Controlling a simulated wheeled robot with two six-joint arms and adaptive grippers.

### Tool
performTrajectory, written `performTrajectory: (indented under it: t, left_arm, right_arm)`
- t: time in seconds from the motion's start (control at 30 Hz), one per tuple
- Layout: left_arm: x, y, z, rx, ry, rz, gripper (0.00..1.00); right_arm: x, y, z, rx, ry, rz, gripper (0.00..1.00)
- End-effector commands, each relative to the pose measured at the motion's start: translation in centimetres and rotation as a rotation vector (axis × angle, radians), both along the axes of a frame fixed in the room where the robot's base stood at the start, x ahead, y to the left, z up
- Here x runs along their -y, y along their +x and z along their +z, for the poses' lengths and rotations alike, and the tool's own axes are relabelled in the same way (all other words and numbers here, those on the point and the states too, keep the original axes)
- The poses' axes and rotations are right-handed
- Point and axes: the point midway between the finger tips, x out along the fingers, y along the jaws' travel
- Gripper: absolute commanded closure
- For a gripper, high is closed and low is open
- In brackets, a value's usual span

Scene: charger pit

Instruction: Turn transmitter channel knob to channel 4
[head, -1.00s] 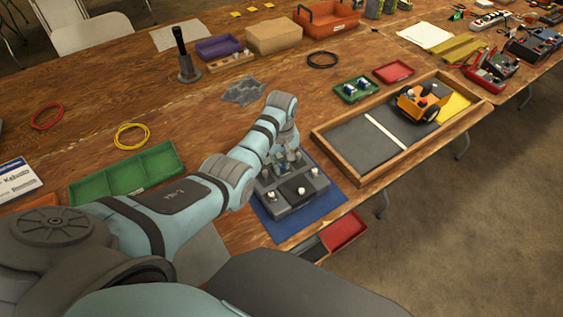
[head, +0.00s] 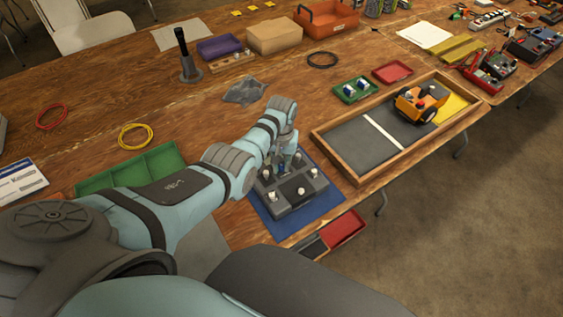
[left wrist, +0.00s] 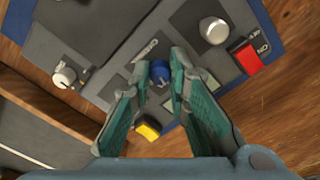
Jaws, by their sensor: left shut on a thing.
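The transmitter (head: 287,207) is a dark grey box with several pale knobs, lying on a blue mat (head: 330,204) near the table's front edge. My left gripper (head: 286,160) reaches down over its far side. In the left wrist view the fingertips are shut on a small blue knob (left wrist: 159,72), which has a pale mark on top. I cannot read any channel number around it. The same view shows a silver knob (left wrist: 213,31), a red switch (left wrist: 247,58), a yellow button (left wrist: 148,129) and a white knob (left wrist: 64,76). My right gripper is out of view.
A wooden-framed pit (head: 345,169) with an orange vehicle (head: 420,101) stands right of the transmitter. A green tray (head: 133,169) lies to the left, a grey crumpled piece (head: 244,90) behind. A red bin (head: 341,228) sits at the front edge.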

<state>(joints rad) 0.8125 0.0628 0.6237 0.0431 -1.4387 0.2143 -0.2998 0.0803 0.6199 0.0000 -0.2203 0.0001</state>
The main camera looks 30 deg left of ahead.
Motion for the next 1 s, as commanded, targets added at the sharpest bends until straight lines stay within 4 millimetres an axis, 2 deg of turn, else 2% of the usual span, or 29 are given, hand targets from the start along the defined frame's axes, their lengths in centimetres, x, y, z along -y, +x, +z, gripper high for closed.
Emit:
performTrajectory:
  t: [0.43, 0.47, 0.57, 0.87, 1.0]
  left_arm:
    - [0.0, 0.2, 0.1, 0.007, 0.0, -0.013, 1.0]
    - [0.0, 0.2, 0.1, 0.007, 0.0, -0.013, 0.79]
    - [0.0, 0.2, 0.1, 0.006, 0.0, -0.013, 0.64]
    - [0.0, 0.1, 0.1, 0.003, 0.0, -0.012, 0.64]
    - [0.0, 0.2, 1.5, 0.006, 0.0, -0.012, 0.64]
  right_arm:
    - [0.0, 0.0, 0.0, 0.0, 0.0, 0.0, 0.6]
    - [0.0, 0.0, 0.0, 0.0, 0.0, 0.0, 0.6]
    - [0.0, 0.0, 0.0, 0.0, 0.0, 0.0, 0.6]
    - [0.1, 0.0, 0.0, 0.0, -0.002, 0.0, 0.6]
    - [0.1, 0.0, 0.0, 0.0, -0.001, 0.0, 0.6]
